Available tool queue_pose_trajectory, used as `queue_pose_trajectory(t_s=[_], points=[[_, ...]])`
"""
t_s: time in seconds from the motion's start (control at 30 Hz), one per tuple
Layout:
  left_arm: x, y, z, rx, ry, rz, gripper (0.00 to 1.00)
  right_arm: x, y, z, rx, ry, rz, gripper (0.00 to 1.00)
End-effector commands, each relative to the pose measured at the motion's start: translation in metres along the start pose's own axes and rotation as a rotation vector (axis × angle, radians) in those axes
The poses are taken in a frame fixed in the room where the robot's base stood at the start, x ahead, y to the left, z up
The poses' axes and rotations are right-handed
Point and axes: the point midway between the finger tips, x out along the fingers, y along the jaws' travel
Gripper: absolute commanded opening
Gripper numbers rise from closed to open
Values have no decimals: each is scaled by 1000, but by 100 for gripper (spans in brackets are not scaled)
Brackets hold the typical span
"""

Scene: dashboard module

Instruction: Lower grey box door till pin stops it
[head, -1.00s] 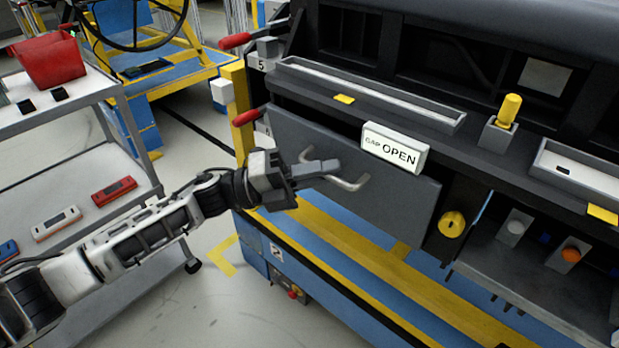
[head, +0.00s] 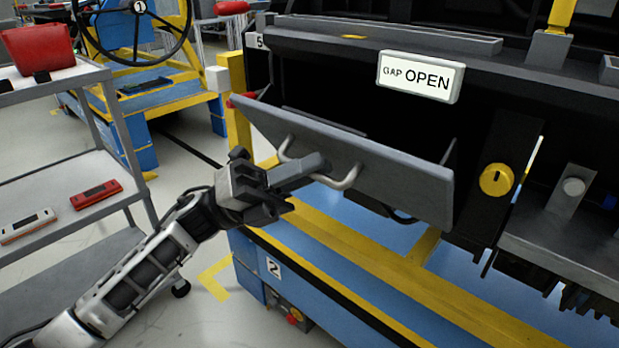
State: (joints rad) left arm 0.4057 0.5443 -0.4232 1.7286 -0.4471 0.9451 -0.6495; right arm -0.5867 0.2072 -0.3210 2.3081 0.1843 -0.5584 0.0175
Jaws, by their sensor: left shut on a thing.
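The grey box door (head: 390,175) is tilted open, its top edge leaning out from the dashboard and a dark cavity showing behind it. A bent metal handle (head: 347,180) sits on its front face. My left gripper (head: 305,172) is shut on the handle, at its middle part. Inside the door's right side a dark side piece (head: 448,160) shows. I cannot make out the stop pin. The right gripper is not in view.
A white sign (head: 420,77) reading "GAP OPEN" sits above the opening. A yellow knob (head: 496,180) is right of the door. A blue and yellow base (head: 370,270) lies below. A grey cart (head: 75,170) stands at the left.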

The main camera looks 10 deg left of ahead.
Motion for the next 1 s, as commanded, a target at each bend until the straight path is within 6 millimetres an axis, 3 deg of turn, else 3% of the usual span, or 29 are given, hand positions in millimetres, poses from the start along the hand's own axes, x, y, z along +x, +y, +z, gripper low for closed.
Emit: queue_pose_trajectory(t_s=[0.47,0.5,0.53,0.57,1.0], points=[[-1,0,0,6,-3,-6,0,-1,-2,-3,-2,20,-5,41],[-1,0,0,6,-3,-6,22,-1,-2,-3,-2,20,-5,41],[-1,0,0,6,-3,-6,30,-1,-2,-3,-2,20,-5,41],[-1,0,0,6,-3,-6,32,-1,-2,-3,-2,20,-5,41],[-4,0,0,6,-1,-6,32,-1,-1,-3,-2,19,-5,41]])
